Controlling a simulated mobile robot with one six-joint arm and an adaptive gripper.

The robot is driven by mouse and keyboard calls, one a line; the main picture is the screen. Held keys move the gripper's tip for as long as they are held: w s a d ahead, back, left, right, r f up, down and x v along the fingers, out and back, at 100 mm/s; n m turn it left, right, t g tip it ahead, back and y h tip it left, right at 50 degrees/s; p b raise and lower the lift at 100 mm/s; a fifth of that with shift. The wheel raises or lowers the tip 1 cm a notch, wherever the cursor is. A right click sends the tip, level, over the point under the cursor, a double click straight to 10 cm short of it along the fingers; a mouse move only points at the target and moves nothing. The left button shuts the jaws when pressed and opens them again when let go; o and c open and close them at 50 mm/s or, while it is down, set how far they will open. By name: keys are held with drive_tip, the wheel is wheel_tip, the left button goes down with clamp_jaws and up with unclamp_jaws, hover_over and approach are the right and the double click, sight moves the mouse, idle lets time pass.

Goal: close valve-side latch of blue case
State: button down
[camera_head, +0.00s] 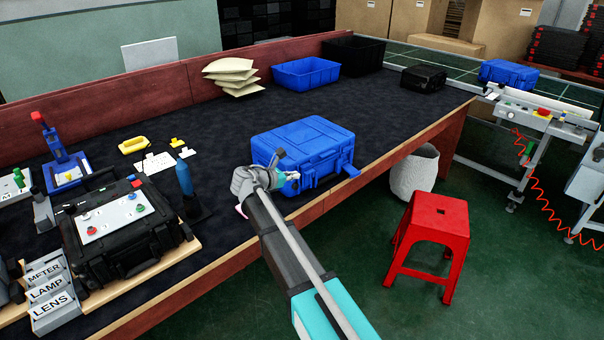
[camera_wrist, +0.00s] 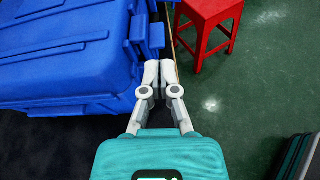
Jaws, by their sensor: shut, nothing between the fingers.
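The blue case (camera_head: 305,142) stands on the dark table mat with its lid down. It also fills the upper left of the wrist view (camera_wrist: 65,55). One blue latch (camera_head: 348,171) sticks out from the lower right of its front side. My gripper (camera_wrist: 158,68) is shut and empty, with its fingertips close beside the case's front edge, near protruding blue latch parts (camera_wrist: 157,38). I cannot tell whether they touch. In the head view my gripper covers the front left part of the case, including most of any latch there. I cannot make out the valve.
A black case with a control panel (camera_head: 118,213) stands on the left of the table. A red stool (camera_head: 433,225) and white basket (camera_head: 413,172) stand on the floor at right.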

drive_tip(key=p+v, duration=0.1)
drive_tip(key=v, duration=0.3)
drive_tip(key=shift+a, duration=0.2)
drive_tip(key=shift+d, duration=0.1)
drive_tip(key=s+d+f+m+g+y, duration=0.2)
drive_tip(key=s+d+f+m+g, duration=0.15)
drive_tip(key=s+d+m, duration=0.35)
drive_tip(key=s+d+f+m+g+y, duration=0.2)
drive_tip(key=s+d+f+m, duration=0.25)
drive_tip(key=d, duration=0.35)
drive_tip(key=s+d+f+m+g+y, duration=0.2)
drive_tip(key=s+d+m+y, duration=0.1)
drive_tip(key=s+m, duration=0.4)
drive_tip(key=s+d+f+m+g+y, duration=0.2)
drive_tip(key=s+d+m+y, duration=0.2)
drive_tip(key=s+m, duration=0.3)
wheel_tip(320, 180, up, 15)
drive_tip(key=p, duration=1.5)
drive_tip(key=shift+s+a+n, duration=0.2)
drive_tip(key=shift+a+n, duration=0.05)
drive_tip(key=shift+n, duration=0.2)
